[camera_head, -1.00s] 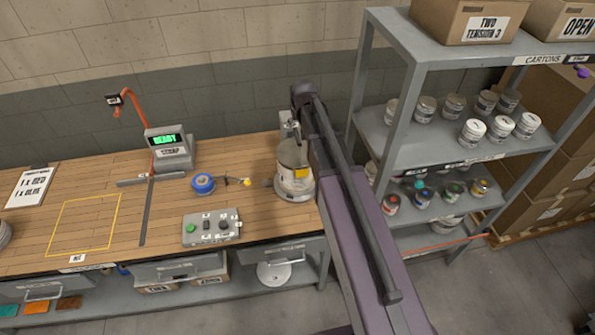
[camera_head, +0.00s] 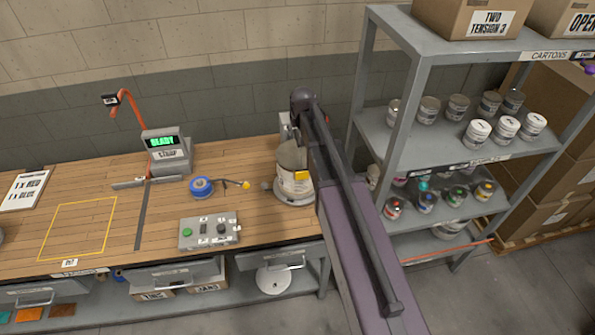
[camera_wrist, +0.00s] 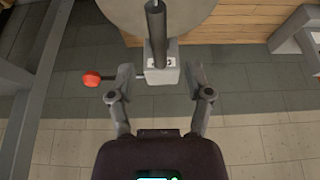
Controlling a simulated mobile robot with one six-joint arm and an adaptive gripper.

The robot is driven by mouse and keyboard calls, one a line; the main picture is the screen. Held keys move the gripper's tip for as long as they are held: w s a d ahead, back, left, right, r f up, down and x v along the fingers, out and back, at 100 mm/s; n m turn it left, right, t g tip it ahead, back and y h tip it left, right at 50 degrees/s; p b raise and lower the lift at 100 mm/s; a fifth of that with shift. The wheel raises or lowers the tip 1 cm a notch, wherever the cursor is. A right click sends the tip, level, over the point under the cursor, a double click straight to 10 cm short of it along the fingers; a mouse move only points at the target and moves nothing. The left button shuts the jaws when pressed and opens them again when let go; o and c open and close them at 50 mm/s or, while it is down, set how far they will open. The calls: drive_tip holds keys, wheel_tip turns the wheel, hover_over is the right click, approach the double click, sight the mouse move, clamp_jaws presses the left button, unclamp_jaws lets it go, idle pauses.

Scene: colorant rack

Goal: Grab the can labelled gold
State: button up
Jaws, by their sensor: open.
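Several cans with coloured tops stand on a lower shelf of the grey rack. One has a yellow top (camera_head: 486,190), but its label is too small to read, so I cannot tell whether it is the gold can. Others there have a red top (camera_head: 393,208), a blue top (camera_head: 426,201) and a green top (camera_head: 457,194). In the wrist view my gripper (camera_wrist: 157,84) is open, its fingers apart on either side of a grey block with a dark post that lies beyond them. No can shows between the fingers. In the head view my arm hides the gripper.
The grey rack (camera_head: 400,100) stands right of the wooden bench (camera_head: 100,215). Cartons (camera_head: 470,22) sit on top. A mixer-like machine (camera_head: 293,175) and a button box (camera_head: 208,230) stand on the bench. Floor is clear at lower right.

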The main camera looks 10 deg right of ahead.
sight(298, 137)
drive_tip(key=shift+f, duration=0.15)
drive_tip(key=b+x, duration=0.3)
drive_tip(key=shift+s, duration=0.2)
drive_tip(key=shift+b+x, duration=1)
drive_tip(key=shift+x, duration=0.1)
clamp_jaws()
